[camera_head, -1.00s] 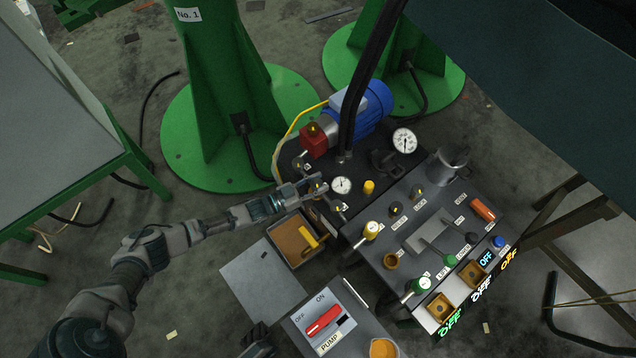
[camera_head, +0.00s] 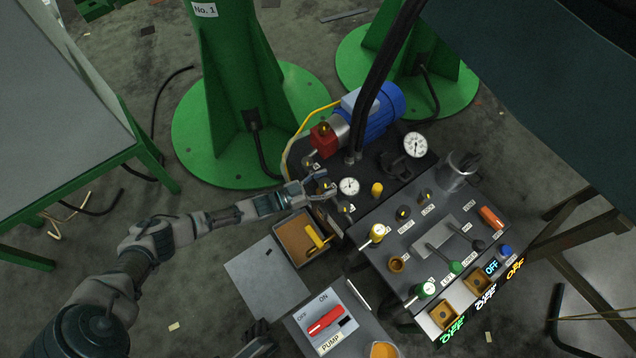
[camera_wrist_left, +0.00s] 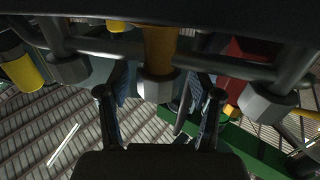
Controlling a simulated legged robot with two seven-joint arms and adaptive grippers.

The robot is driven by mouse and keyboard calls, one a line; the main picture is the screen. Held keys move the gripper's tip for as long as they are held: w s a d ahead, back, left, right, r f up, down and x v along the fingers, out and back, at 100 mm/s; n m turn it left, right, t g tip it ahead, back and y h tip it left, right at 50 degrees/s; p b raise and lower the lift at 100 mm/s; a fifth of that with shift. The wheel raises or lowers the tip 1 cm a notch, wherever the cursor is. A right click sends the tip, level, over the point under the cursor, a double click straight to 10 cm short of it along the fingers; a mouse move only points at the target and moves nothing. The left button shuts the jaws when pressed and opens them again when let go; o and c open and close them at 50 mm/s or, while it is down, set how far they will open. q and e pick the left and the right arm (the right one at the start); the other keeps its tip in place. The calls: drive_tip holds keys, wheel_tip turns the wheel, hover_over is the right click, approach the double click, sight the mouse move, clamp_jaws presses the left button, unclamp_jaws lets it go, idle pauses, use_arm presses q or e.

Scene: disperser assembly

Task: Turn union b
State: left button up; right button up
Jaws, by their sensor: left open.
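My left gripper (camera_head: 326,186) is at the left edge of the dark pump unit (camera_head: 375,208), beside a small white gauge. In the left wrist view a row of grey hex fittings with stubs runs along a dark pipe. The middle fitting (camera_wrist_left: 158,88), with an amber-yellow stub above it, lies between the two fingers of my open gripper (camera_wrist_left: 160,100); I take it to be union b. Its label is not readable. I cannot tell whether the fingers touch it. The left fitting (camera_wrist_left: 70,67) and right fitting (camera_wrist_left: 265,102) stand outside the fingers.
A blue motor (camera_head: 378,112) and red block (camera_head: 327,138) stand behind the fittings. An open tray with a yellow handle (camera_head: 316,237) lies just below my gripper. The lever panel (camera_head: 430,240) is to the right, and the pump switch box (camera_head: 325,318) is in front.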

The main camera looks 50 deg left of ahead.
use_arm(q)
drive_tip(key=v, duration=1.1)
drive_tip(key=shift+s+a, duration=0.25)
drive_tip(key=shift+s, duration=0.05)
drive_tip(key=shift+d, duration=0.1)
